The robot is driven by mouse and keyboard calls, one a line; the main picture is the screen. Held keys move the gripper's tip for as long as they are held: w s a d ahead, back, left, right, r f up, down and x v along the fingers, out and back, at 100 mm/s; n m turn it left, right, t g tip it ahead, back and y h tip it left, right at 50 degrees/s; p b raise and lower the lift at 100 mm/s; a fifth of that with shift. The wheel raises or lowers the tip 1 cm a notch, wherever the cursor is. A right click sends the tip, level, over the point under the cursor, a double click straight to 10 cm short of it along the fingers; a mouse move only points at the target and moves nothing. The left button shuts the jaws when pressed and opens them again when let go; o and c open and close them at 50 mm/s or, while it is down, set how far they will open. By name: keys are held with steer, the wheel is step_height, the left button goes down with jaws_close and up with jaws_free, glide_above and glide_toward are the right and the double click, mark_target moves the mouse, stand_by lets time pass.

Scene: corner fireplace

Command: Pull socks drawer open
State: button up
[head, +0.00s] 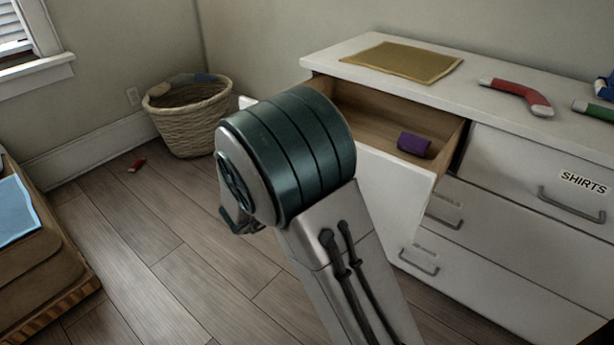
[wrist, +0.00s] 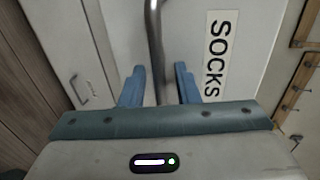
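The top left drawer of the white dresser stands pulled out in the head view, with its wooden inside (head: 365,105) showing. A purple rolled cloth (head: 413,144) lies in it. The wrist view shows a white front with a SOCKS label (wrist: 217,55) and a metal bar handle (wrist: 155,45). My gripper (wrist: 159,70) is at that handle, with one blue finger on each side of it and gaps showing between fingers and bar. In the head view my arm covers part of the drawer, and my fingers are hidden.
The dresser top (head: 455,93) holds a tan mat (head: 402,62) and a red sock (head: 518,95). A SHIRTS drawer (head: 540,180) is shut at the right. A wicker basket (head: 188,120) stands by the wall, with a small red item (head: 137,165) on the floor nearby. The middle floor is clear.

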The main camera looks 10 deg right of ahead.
steer(key=p+v, duration=0.3)
steer(key=v, duration=1)
steer(key=shift+s+a+p, duration=0.25)
steer(key=shift+p, duration=0.05)
steer(key=w+r+n+t+y+p, duration=0.1)
steer(key=w+r+n+y+p, duration=0.4)
steer(key=r, duration=0.4)
steer(key=w+r+n+t+y+p, duration=0.1)
steer(key=w+r+n+y+p, duration=0.1)
steer(key=r+n+y+p, duration=0.55)
steer(key=s+d+r+n+g+y+p, duration=0.1)
steer(key=s+d+r+n+g+p, duration=0.1)
steer(key=s+r+n+p, duration=0.3)
steer(key=s+d+r+n+g+y+p, duration=0.1)
steer(key=s+d+r+n+g+p, duration=0.15)
steer(key=r, duration=0.35)
steer(key=s+d+r+n+g+h+p, duration=0.1)
steer(key=s+d+r+n+g+p, duration=0.1)
steer(key=s+d, duration=0.4)
steer(key=s+d+r+n+g+h+p, duration=0.2)
steer(key=s+d+r+n+g+p, duration=0.1)
steer(key=s+d+p, duration=0.4)
steer(key=s+r+n, duration=0.1)
steer(key=s, duration=0.2)
steer(key=shift+s+n+g, duration=0.35)
steer(key=shift+n, duration=0.05)
